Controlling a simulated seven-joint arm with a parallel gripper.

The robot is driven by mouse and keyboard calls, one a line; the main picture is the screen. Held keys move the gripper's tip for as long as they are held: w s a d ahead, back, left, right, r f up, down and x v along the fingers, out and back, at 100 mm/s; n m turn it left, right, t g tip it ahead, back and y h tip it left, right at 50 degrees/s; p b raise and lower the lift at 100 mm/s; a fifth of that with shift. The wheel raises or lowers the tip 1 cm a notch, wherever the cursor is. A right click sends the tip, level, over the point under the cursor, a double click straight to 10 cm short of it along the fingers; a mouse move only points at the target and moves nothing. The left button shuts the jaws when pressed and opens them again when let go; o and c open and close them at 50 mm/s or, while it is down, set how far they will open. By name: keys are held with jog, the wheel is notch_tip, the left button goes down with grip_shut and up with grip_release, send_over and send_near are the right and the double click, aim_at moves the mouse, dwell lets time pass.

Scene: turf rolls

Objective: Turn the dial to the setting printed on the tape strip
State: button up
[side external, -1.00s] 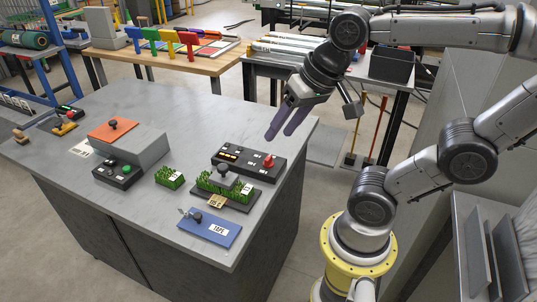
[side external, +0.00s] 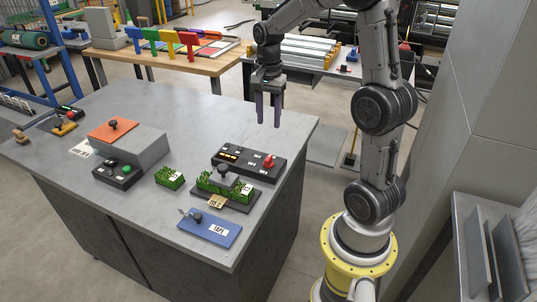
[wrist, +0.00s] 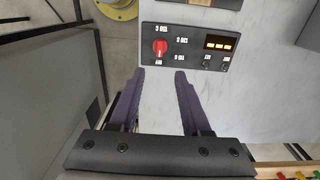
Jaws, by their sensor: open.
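The dial is a red knob (side external: 269,161) on a black panel (side external: 235,167) near the table's right edge. In the wrist view the red knob (wrist: 160,47) has white printed labels around it, too small to read surely. The panel also carries a lit amber display (wrist: 220,42). A tan strip (side external: 215,201) with dark print lies at the front of the turf board; its print is unclear. My gripper (side external: 267,123) is open and empty, pointing down above the table near the panel. In the wrist view its fingertips (wrist: 159,72) lie just below the knob and panel edge.
A turf board (side external: 228,198) with a grey knob stands in front of the panel. A blue plate (side external: 190,228) labelled TAPE lies nearer the front edge. A grey block (side external: 140,152) and a black button box (side external: 118,175) stand left. The table behind the panel is clear.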

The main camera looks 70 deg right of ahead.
aim_at(268, 158)
notch_tip(268, 158, down, 13)
jog(key=shift+f, duration=0.1)
dwell(0.3)
grip_shut()
